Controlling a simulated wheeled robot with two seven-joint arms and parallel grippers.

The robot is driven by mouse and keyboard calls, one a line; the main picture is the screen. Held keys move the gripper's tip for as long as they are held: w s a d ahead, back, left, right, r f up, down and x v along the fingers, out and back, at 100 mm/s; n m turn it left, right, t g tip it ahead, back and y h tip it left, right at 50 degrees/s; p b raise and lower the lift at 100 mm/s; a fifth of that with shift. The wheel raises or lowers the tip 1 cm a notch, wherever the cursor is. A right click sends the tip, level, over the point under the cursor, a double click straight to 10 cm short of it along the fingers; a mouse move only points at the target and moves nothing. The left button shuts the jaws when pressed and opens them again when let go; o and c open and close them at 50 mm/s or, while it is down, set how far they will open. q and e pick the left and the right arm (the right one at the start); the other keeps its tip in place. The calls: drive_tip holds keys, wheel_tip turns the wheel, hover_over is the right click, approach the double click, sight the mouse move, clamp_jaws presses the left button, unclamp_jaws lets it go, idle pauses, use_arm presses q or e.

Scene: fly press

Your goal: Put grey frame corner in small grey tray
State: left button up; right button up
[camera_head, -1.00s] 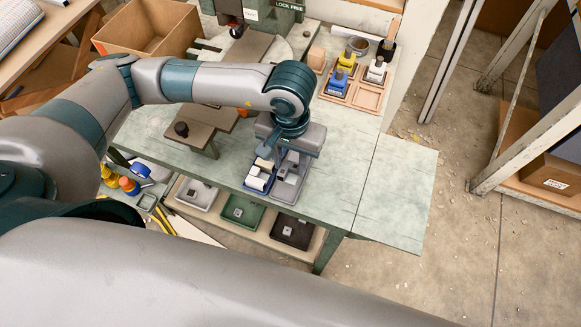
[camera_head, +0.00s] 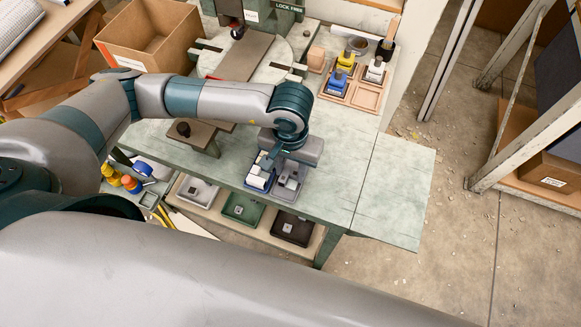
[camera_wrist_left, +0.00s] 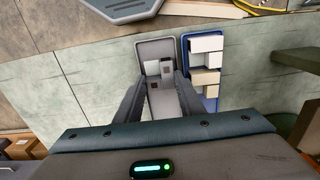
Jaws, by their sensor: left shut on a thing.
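The small grey tray (camera_head: 286,198) lies near the front edge of the green bench, and it also shows in the left wrist view (camera_wrist_left: 154,43). Small grey blocks (camera_wrist_left: 166,69) lie in its far part. My left gripper (camera_head: 270,163) is low over the trays, pointing down. In the left wrist view its two dark fingers (camera_wrist_left: 158,88) reach over the grey tray, shut on a grey piece, seemingly the grey frame corner (camera_wrist_left: 164,102). The piece is partly hidden between the fingers, and I cannot tell if it touches the tray floor. My right gripper is not in view.
A blue tray (camera_wrist_left: 185,48) with white and beige blocks stands close beside the grey tray. Several trays (camera_head: 241,209) sit on the shelf below. A wooden organiser (camera_head: 366,98) with coloured items is at the back. The bench's right end (camera_head: 397,195) is clear.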

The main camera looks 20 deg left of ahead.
sight(291, 173)
use_arm(q)
drive_tip(key=shift+f, duration=0.1)
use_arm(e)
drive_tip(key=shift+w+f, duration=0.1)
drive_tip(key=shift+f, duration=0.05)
use_arm(q)
drive_tip(key=o, duration=1.1)
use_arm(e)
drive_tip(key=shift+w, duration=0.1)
use_arm(q)
drive_tip(key=shift+r, duration=0.35)
wheel_tip(291, 173, up, 5)
drive_tip(key=shift+r+b, duration=0.1)
drive_tip(key=shift+b, duration=0.85)
drive_tip(key=shift+r+b, duration=0.9)
drive_tip(key=shift+r, duration=2.35)
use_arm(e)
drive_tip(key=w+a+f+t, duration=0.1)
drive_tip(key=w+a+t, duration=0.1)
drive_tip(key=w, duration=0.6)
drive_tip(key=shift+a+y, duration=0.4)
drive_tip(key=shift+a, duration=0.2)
